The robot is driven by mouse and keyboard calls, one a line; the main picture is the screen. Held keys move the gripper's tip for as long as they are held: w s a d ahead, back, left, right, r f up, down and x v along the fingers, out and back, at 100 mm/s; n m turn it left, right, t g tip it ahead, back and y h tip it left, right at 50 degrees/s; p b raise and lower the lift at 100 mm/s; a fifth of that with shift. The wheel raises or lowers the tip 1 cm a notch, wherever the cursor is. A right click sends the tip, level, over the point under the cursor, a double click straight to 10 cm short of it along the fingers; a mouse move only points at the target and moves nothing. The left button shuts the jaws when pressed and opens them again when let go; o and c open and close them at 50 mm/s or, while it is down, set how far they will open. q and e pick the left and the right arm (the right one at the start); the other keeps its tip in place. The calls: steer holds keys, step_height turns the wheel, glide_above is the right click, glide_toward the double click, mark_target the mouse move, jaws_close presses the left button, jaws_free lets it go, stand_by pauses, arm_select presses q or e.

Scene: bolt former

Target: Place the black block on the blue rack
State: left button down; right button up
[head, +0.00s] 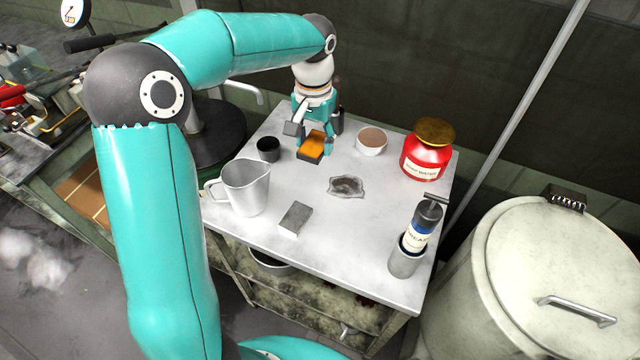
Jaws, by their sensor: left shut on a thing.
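My left gripper (312,137) reaches down over the back of the grey table. It is shut on a small block (311,147) with an orange top and dark sides, at or just above the table top. The fingertips partly hide the block, and I cannot tell whether it touches the table. No plainly black block shows apart from these dark sides. I cannot make out a separate blue rack; teal parts around the gripper may hide it. My right gripper is not in view.
On the table (350,245) stand a black cup (268,149), a metal pitcher (247,187), a round pinkish-topped bowl (371,142), a red jar (427,152) and a bottle in a metal holder (406,258). A shallow grey dish (346,186) lies mid-table. A large lidded drum (555,260) stands right.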

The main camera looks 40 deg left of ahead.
mark_target(316, 192)
arm_select(q)
step_height(316, 192, down, 15)
steer(key=shift+f+p, duration=0.15)
steer(key=shift+p, duration=0.15)
steer(key=shift+f, duration=0.15)
steer(key=shift+c, duration=2.2)
jaws_free()
